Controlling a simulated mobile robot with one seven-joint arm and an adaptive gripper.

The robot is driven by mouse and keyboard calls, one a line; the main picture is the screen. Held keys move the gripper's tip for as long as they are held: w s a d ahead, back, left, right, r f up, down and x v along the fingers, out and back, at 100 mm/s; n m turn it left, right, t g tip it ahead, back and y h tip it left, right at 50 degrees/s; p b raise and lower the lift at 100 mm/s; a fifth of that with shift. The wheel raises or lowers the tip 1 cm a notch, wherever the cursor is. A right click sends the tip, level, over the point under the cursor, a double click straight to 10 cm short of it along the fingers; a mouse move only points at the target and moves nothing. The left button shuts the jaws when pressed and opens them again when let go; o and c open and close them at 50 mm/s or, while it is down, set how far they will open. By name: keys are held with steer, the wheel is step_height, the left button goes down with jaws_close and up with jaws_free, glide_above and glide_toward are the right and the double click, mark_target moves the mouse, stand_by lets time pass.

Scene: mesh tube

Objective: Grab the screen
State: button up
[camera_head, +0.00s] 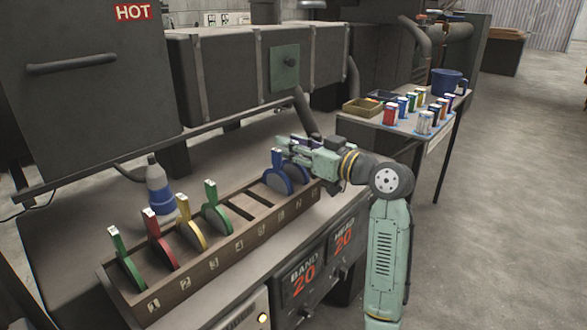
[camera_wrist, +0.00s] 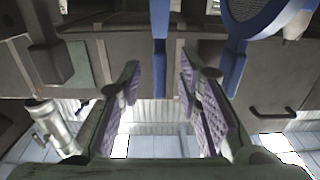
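The screens are round discs with upright coloured handles, standing in a long wooden rack (camera_head: 222,257) with numbered slots. From the left they have a green (camera_head: 120,248), red (camera_head: 160,240), yellow (camera_head: 190,223) and green (camera_head: 215,210) handle; two blue ones stand towards the right end, the nearer blue screen (camera_head: 277,182) and one partly hidden behind it. My gripper (camera_head: 290,150) is over the blue handles. In the wrist view my gripper (camera_wrist: 160,90) is open, with a blue handle (camera_wrist: 160,55) in line with the gap between its fingers. A blue-rimmed mesh disc (camera_wrist: 265,15) is to its right.
A blue-and-white bottle (camera_head: 159,187) stands behind the rack. Slots in the rack's middle look empty. A dark machine (camera_head: 90,80) rises behind.

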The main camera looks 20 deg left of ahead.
jaws_close()
stand_by(0.3)
stand_by(0.6)
